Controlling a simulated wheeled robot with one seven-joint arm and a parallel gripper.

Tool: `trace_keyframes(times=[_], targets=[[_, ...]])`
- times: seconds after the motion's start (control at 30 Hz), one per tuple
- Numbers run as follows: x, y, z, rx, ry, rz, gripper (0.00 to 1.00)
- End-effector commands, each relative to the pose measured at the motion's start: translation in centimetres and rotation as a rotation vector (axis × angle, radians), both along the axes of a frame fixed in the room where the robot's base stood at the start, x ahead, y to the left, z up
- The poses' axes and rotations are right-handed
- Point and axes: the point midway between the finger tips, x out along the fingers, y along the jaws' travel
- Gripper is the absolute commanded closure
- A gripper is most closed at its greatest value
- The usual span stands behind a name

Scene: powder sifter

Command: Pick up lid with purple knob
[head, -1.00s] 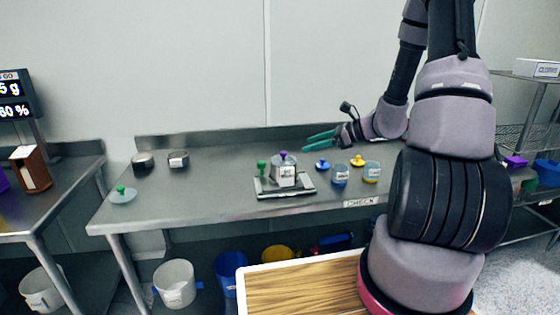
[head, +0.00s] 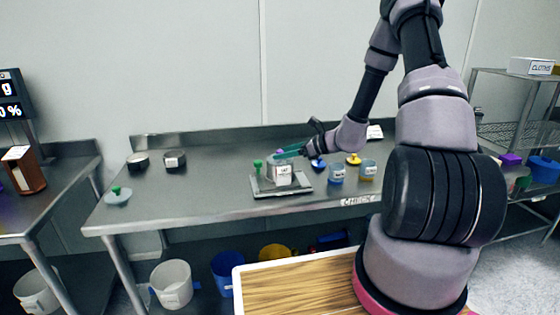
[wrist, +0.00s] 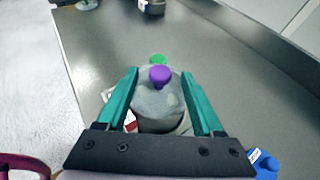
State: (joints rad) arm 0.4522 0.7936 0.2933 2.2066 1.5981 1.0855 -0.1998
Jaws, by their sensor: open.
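The lid with the purple knob sits on a grey labelled container (head: 284,176), which stands on a flat scale-like tray (head: 268,193) on the steel table. In the wrist view the purple knob (wrist: 159,74) and the grey lid (wrist: 158,100) show between my two green fingers. My gripper (head: 288,153) is open at the container's top, with a finger on each side of the lid. I cannot tell whether the fingers touch it. In the head view the fingers partly cover the lid and knob.
A green knob (head: 258,164) stands beside the container on its left. The table's left half is mostly clear.

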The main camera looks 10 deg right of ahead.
Motion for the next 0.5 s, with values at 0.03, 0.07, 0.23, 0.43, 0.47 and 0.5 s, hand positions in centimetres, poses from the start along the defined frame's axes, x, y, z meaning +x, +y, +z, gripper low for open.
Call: trace_keyframes(times=[0.03, 0.07, 0.23, 0.43, 0.47, 0.5], targets=[[0.25, 0.33, -0.15, 0.001, -0.001, 0.0, 0.32], [0.34, 0.44, -0.2, 0.001, -0.001, 0.0, 0.32], [0.43, 0.56, -0.25, 0.0, 0.0, -0.001, 0.32], [0.42, 0.54, -0.25, 0.0, 0.0, -0.001, 0.78], [0.42, 0.54, -0.25, 0.0, 0.0, -0.001, 0.89], [0.41, 0.54, -0.25, 0.0, 0.0, -0.001, 1.0]])
